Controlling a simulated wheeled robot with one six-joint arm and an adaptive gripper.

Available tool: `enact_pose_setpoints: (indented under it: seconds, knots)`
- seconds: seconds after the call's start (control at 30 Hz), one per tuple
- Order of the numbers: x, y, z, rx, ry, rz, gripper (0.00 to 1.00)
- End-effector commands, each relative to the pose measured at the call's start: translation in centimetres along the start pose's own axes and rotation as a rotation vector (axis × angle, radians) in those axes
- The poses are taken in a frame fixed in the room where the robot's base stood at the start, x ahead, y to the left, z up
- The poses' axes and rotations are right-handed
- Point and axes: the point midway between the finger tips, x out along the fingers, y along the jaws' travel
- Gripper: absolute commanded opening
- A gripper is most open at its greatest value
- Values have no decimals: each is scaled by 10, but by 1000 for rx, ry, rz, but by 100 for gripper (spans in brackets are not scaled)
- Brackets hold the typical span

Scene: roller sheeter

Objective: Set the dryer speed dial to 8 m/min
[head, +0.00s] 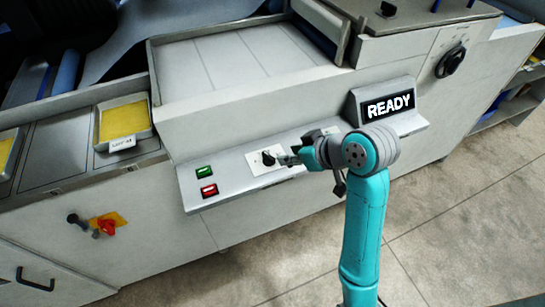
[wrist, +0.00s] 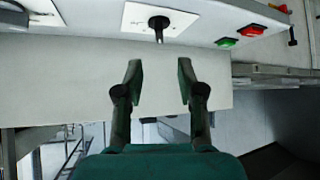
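A black dial (head: 268,158) sits on a white plate (head: 262,172) on the sloped control panel in the head view. It also shows at the top of the wrist view (wrist: 158,24), with its pointer towards the bottom of the picture. Its scale marks are too small to read. My gripper (head: 291,159) is close to the right of the dial in the head view. In the wrist view my gripper (wrist: 158,72) is open and empty, its two fingers apart below the dial. I see no contact with the dial.
Green (head: 204,172) and red (head: 209,190) buttons are left of the dial. A display (head: 388,105) reading READY stands to the right. A larger black knob (head: 451,61) is on the far right housing. A red switch (head: 107,227) is on the lower left front.

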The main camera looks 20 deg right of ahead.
Motion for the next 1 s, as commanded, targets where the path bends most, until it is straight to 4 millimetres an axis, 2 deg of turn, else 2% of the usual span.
enact_pose_setpoints:
  seconds: [0.13,0.27,0.7,0.83,1.0]
  knots:
    - [-4,2,-5,-17,-11,-6,39]
    - [6,2,-5,-16,-14,-7,39]
    - [79,1,-4,-17,-14,-8,39]
    - [93,1,-4,-16,-12,-7,39]
    - [102,2,-4,-16,-12,-5,39]
